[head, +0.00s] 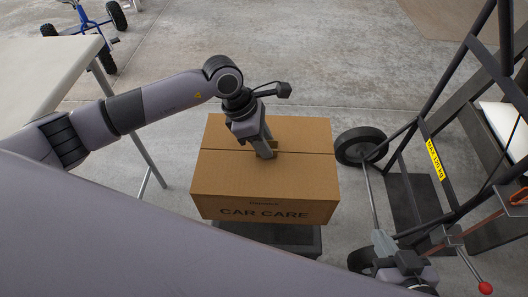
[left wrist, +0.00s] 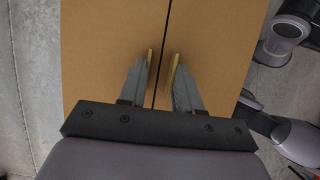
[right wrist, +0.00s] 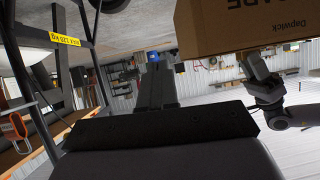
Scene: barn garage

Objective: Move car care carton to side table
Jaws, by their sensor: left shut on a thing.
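The brown car care carton (head: 262,190) is in the middle of the head view, upright, its lettered side toward me. My left gripper (head: 265,150) points down at its top and is shut on a part at the centre seam. The left wrist view shows its two fingers (left wrist: 163,68) over the seam, a gap between them. The carton (right wrist: 245,25) also shows upside down in the right wrist view. My right gripper (right wrist: 155,85) has its fingers together, empty, apart from the carton. A pale-topped table (head: 50,65), perhaps the side table, stands at upper left.
A dark low block (head: 270,237) shows under the carton; I cannot tell whether they touch. A black hand truck (head: 420,200) with a wheel (head: 360,146) stands close right of the carton. A blue wheeled frame (head: 90,20) is at far left. Concrete floor is clear behind.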

